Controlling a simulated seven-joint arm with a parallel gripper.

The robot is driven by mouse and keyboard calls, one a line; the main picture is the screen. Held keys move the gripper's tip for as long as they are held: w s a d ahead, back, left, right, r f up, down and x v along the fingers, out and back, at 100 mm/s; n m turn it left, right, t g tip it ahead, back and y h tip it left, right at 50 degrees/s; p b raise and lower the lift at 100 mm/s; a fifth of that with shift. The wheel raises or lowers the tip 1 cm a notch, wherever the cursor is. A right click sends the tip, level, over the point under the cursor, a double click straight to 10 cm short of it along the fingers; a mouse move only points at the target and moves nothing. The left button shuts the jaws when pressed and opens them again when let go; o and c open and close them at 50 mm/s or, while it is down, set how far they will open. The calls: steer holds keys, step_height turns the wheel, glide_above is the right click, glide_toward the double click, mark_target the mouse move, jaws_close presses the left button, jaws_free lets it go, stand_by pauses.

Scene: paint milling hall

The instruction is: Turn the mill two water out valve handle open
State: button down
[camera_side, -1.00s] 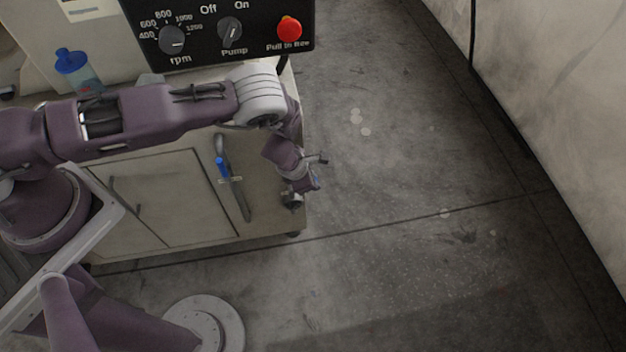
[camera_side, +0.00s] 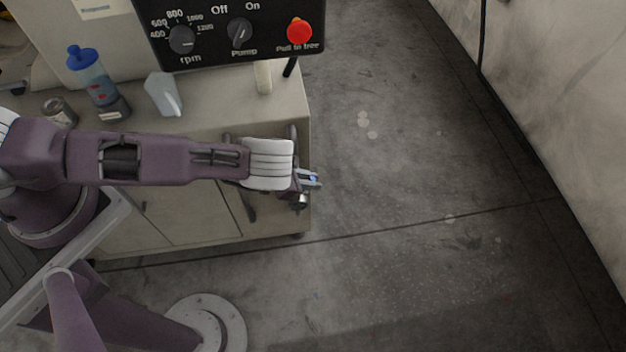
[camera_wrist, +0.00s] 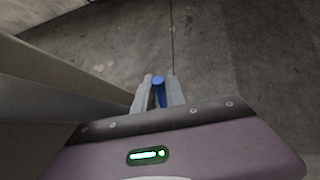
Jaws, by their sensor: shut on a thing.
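A blue valve handle (camera_wrist: 159,88) sits between the two grey fingers of my gripper (camera_wrist: 160,80) in the wrist view. The fingers are shut on it. In the side view my gripper (camera_side: 314,182) is at the right edge of the beige cabinet, and a bit of blue (camera_side: 313,178) shows at its fingers. A metal valve fitting (camera_side: 300,202) is just below the gripper. My wrist hides most of the handle and its pipe in the side view. No label naming the valve is readable.
The mill cabinet (camera_side: 180,222) has a control panel (camera_side: 212,38) with dials and a red button (camera_side: 299,31). On its top stand a blue-capped bottle (camera_side: 92,76), a white scoop (camera_side: 163,94) and a small tin (camera_side: 60,112). The concrete floor (camera_side: 420,170) to the right is clear.

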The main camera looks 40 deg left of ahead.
steer(key=shift+s+f, duration=0.1)
steer(key=c, duration=1.4)
jaws_free()
steer(key=v, duration=0.7)
